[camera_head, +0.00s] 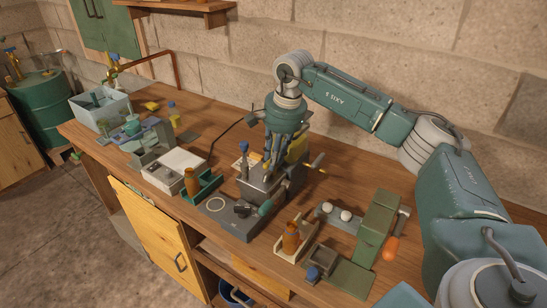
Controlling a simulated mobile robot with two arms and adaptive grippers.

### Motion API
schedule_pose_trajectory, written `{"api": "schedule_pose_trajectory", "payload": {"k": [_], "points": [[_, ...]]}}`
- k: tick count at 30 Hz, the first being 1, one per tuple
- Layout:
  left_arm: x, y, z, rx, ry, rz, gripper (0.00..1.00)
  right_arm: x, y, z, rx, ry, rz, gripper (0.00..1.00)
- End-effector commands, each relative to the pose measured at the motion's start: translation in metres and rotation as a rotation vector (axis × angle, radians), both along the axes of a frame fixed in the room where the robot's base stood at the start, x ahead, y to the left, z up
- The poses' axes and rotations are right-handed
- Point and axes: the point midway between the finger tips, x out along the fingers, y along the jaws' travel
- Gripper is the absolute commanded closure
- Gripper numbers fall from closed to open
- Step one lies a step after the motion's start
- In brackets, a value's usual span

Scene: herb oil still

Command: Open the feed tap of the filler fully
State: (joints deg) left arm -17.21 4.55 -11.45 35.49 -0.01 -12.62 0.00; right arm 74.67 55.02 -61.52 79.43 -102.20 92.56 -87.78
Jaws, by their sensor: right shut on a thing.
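The filler (258,192) is a grey metal box on a dark base (238,222), near the middle of the bench. My right gripper (271,164) points straight down over the top of the filler. Its fingers are shut on a small part there, by its place the feed tap; the fingers hide most of it, so I cannot tell how far it is turned. A blue-tipped upright (243,147) stands just left of the fingers. An orange-tipped lever (317,168) sticks out to the right. My left gripper is not in view.
An amber bottle (192,183) stands in a green holder left of the filler, and another amber bottle (290,238) stands in a wooden holder to the right. A green press-like device (377,225) stands further right. The bench's front edge is close to the filler's base.

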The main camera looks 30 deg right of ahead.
Motion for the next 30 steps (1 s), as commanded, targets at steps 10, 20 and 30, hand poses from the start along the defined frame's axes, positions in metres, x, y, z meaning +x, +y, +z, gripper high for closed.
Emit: {"api": "schedule_pose_trajectory", "payload": {"k": [10, 20, 30], "points": [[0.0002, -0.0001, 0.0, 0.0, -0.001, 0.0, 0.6, 0.0021, -0.0021, 0.0037, 0.0, -0.01, 0.102, 1.0], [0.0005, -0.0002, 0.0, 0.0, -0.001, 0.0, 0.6, 0.0024, -0.002, 0.0041, -0.001, -0.011, 0.115, 1.0], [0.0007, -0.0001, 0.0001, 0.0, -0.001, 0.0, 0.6, 0.0017, -0.0019, 0.0031, 0.0, -0.009, 0.114, 0.59]]}}
